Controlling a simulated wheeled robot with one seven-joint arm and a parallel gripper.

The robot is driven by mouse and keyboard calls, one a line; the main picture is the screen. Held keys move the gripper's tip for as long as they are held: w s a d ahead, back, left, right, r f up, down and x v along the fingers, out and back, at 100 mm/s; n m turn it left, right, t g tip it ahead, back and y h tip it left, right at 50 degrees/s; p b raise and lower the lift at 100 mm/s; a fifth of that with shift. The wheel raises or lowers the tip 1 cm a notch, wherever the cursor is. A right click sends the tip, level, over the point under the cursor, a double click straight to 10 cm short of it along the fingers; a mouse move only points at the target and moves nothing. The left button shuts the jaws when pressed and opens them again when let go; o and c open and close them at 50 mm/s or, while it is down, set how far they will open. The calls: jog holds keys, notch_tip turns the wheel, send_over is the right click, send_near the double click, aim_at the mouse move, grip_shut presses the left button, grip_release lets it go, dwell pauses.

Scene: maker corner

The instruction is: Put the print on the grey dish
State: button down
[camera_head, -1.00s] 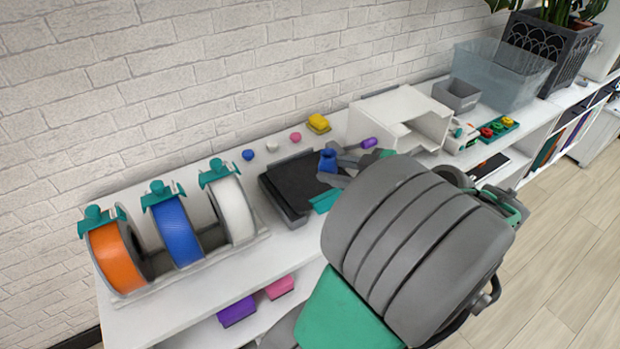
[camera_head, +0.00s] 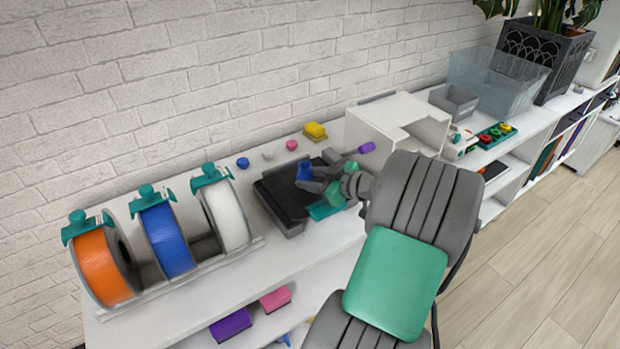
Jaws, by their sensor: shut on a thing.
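The blue print (camera_head: 304,173) is over the black plate of a low dark tray-like unit (camera_head: 270,200) on the white shelf top. My gripper (camera_head: 309,178) is shut on the print from the right, and its fingers partly cover it. I cannot tell whether the print touches the plate or hangs just above it. I make out no clear grey dish; a grey open-topped bin (camera_head: 453,103) stands at the back right, and my arm hides part of the shelf.
Orange (camera_head: 103,268), blue (camera_head: 168,241) and white (camera_head: 227,216) spools stand left. A yellow block (camera_head: 315,131) and small coloured pieces lie behind the black plate. A white box-like frame (camera_head: 400,118) and a purple cylinder (camera_head: 367,147) are to the right.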

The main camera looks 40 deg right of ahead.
jog(key=shift+f, duration=0.1)
jog(key=c, duration=1.4)
grip_release()
jog(key=o, duration=0.5)
jog(key=shift+c, duration=0.2)
jog(key=shift+r+p, duration=0.2)
jog(key=shift+p, duration=0.15)
